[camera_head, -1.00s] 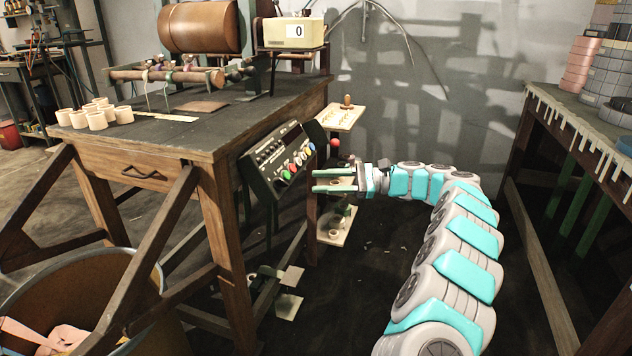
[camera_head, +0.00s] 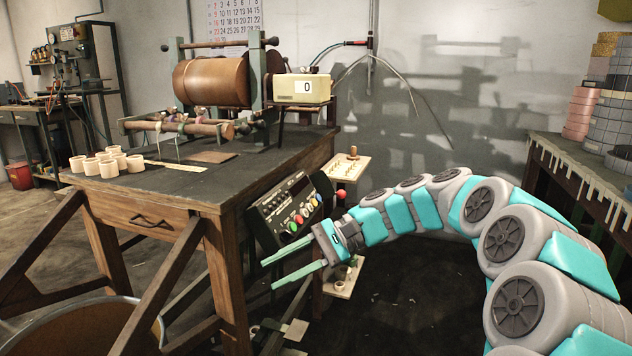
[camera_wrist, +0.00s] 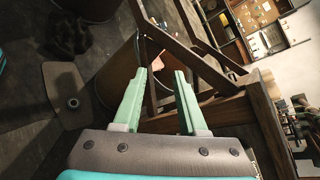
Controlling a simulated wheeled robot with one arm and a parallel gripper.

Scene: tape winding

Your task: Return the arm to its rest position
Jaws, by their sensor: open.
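My gripper (camera_head: 287,267) is open, with its two green fingers apart and nothing between them. In the head view it points left and slightly down, in front of the control panel (camera_head: 288,212) at the table's right end. The panel has several coloured buttons. My grey and teal arm (camera_head: 452,205) reaches in from the lower right and arches up before bending down to the gripper. In the wrist view my gripper (camera_wrist: 160,85) shows both fingers spread, with the wooden table frame and a round bin (camera_wrist: 118,75) beyond them.
A small shelf (camera_head: 347,167) stands behind the panel. A side table (camera_head: 590,178) with tape rolls is at right.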

